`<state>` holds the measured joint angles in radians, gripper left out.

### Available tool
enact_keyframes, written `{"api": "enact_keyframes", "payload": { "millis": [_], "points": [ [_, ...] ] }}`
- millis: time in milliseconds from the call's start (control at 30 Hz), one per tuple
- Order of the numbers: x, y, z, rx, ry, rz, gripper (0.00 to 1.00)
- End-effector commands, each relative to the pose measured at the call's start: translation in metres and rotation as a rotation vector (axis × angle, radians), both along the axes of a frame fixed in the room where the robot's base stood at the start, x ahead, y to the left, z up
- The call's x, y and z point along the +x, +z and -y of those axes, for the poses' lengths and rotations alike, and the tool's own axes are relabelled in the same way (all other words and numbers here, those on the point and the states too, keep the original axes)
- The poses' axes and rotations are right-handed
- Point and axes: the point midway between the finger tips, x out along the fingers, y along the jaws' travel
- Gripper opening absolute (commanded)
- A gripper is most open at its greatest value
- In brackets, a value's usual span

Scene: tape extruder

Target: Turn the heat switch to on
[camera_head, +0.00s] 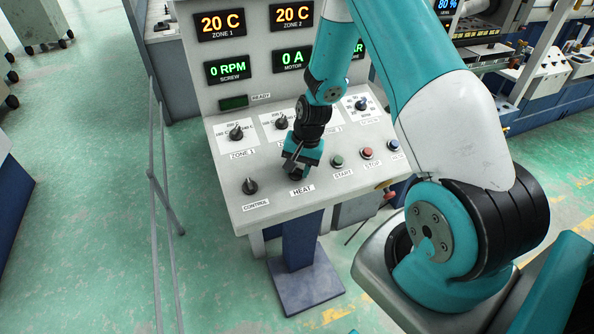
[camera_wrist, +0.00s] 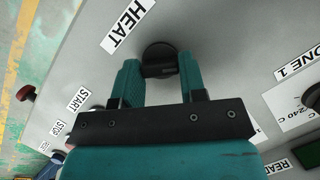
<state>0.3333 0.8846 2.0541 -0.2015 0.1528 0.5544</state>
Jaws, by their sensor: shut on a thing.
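The heat switch (camera_wrist: 158,58) is a black rotary knob beside the HEAT label (camera_wrist: 127,25) in the wrist view. My gripper (camera_wrist: 160,75) has its two teal fingers on either side of the knob and is shut on its raised grip. In the head view, my gripper (camera_head: 299,166) reaches down onto the sloped panel just above the HEAT label (camera_head: 303,190). My gripper mostly hides the heat switch there. The exact angle of the knob is hard to tell.
The control knob (camera_head: 250,186) sits to the left on the grey console (camera_head: 225,180). The green start button (camera_head: 337,161) and red stop button (camera_head: 366,153) are to the right. The zone 1 dial (camera_head: 236,132) is behind. A thin grey rail (camera_head: 163,200) stands left of the console.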

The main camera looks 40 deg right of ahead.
Motion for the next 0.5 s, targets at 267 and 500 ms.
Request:
{"api": "enact_keyframes", "payload": {
  "millis": [267, 500],
  "points": [
    [-0.0016, -0.0018, 0.0019, 0.086, -0.250, 0.026, 0.15],
    [-0.0026, -0.0019, 0.0024, 0.160, -0.464, 0.048, 0.15]
  ]
}}
